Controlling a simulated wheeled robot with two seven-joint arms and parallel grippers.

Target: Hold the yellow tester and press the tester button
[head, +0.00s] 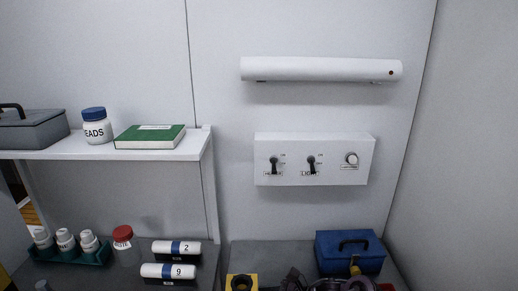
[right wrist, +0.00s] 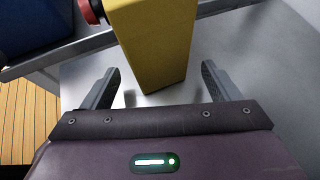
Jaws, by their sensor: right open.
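The yellow tester (right wrist: 155,45) is an upright yellow box in the right wrist view, with a red round knob or button (right wrist: 90,11) at its upper left side. My right gripper (right wrist: 160,70) is open, with one finger on each side of the tester. Gaps show between both fingers and the box, so it is not gripped. The tester's top is cut off by the frame edge. In the head view, dark purplish parts at the bottom edge look like my right arm; the tester cannot be clearly told there. My left gripper is not in view.
A blue toolbox (head: 349,252) stands at the back right of the grey bench. A yellow block with a black ring (head: 242,283) is at the bottom edge. A switch panel (head: 314,159) is on the wall. A shelf (head: 185,150) and several bottles are at left.

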